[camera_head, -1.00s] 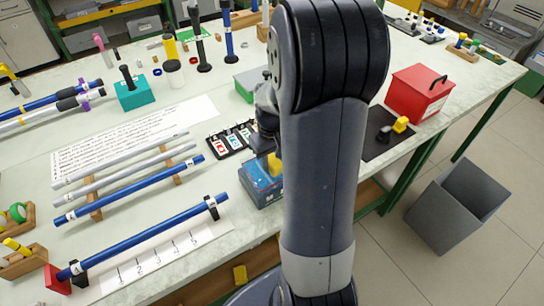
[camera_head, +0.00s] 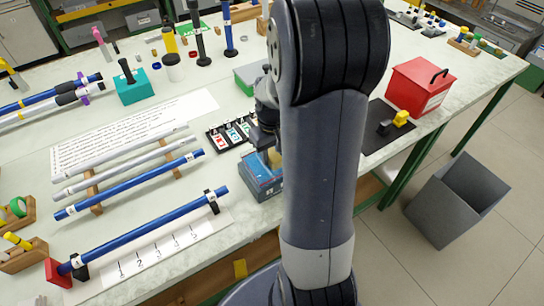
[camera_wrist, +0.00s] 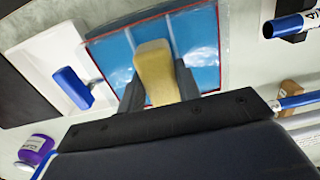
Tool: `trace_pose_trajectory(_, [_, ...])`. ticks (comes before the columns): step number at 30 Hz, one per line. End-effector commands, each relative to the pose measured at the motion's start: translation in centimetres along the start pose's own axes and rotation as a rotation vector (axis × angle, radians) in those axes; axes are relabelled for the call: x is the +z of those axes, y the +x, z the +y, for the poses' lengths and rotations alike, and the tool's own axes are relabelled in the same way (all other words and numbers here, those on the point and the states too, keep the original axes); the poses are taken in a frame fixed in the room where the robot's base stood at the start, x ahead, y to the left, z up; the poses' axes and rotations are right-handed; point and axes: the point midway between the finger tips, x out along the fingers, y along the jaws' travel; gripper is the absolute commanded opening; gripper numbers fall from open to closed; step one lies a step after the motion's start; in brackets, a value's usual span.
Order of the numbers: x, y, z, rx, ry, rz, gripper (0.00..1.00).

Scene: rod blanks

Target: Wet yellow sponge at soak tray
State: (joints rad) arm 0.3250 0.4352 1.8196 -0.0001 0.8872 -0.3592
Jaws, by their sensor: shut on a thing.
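The yellow sponge (camera_wrist: 155,70) is between the fingers of my gripper (camera_wrist: 158,88) in the wrist view. My gripper is shut on it. The sponge's far end is over the blue inside of the soak tray (camera_wrist: 208,45); I cannot tell whether it touches the water. In the head view the soak tray (camera_head: 262,187) is a blue box near the table's front edge, and the sponge (camera_head: 274,157) shows as a small tan patch at its top, mostly hidden by my arm.
A white tray with a blue piece (camera_wrist: 71,87) lies beside the soak tray. A purple jar (camera_wrist: 36,150) is nearby. Blue rods (camera_head: 150,232) lie on racks to the left. A red box (camera_head: 416,88) and a dark mat (camera_head: 385,135) are to the right.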

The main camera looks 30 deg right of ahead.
Motion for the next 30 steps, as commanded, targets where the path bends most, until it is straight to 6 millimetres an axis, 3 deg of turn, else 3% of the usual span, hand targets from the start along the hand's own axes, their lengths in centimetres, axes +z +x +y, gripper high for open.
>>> trace_pose_trajectory(18, [0.0, -5.4, 0.0, 0.000, 0.000, 0.001, 0.14])
trace_pose_trajectory(30, [0.0, -5.7, 0.0, 0.000, 0.000, 0.000, 0.14])
